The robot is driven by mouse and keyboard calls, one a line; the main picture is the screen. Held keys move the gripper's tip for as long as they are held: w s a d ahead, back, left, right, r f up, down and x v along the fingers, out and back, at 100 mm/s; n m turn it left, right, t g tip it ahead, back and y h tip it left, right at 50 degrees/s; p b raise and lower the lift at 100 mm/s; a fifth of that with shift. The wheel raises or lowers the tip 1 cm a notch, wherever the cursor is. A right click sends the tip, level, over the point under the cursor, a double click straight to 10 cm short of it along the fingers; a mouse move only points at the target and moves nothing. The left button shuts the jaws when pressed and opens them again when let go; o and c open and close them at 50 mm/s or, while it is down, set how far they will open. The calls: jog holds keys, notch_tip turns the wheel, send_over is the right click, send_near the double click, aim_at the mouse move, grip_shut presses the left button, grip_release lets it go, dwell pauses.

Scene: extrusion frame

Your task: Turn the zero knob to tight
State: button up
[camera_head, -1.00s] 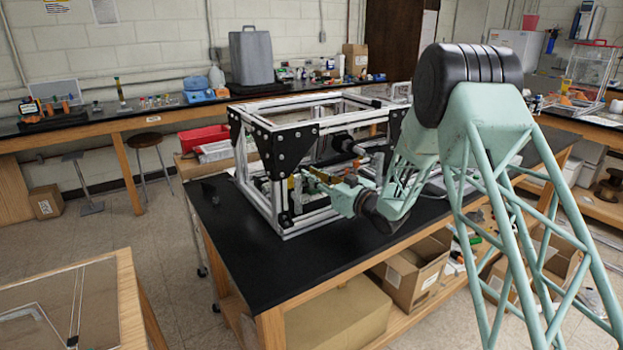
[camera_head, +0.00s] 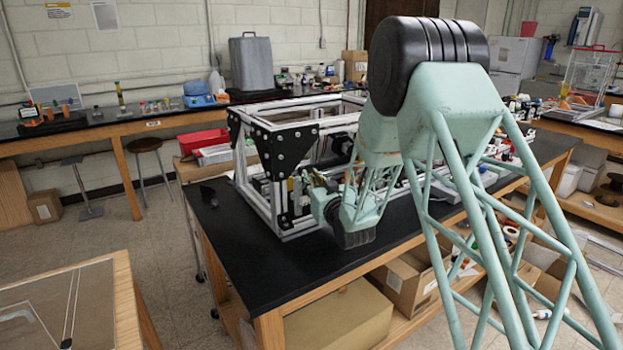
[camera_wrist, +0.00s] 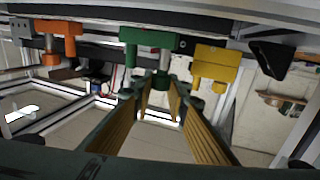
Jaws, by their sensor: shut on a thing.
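In the wrist view, a green fitting (camera_wrist: 141,36) hangs from a dark bar, with a grey stem and a green knob (camera_wrist: 162,79) below it. My gripper (camera_wrist: 161,88) comes from below, its two long yellowish fingers at either side of this knob, shut on it. I cannot read any label that tells whether this is the zero knob. An orange fitting (camera_wrist: 58,28) is to the left and a yellow fitting (camera_wrist: 217,65) to the right. In the head view my gripper is at the front of the extrusion frame (camera_head: 297,224), its fingertips mostly hidden.
The frame stands on a black bench top (camera_head: 265,265) with clear room at its front left. A black angled part (camera_wrist: 272,57) is right of the yellow fitting. A red bin (camera_head: 203,139) and a grey case (camera_head: 251,62) stand behind.

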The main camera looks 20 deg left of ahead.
dwell(0.6)
jog(key=o, duration=0.8)
jog(key=shift+o, duration=0.2)
jog(key=shift+v, duration=6)
jog(key=shift+o, duration=0.2)
jog(key=shift+a, duration=0.1)
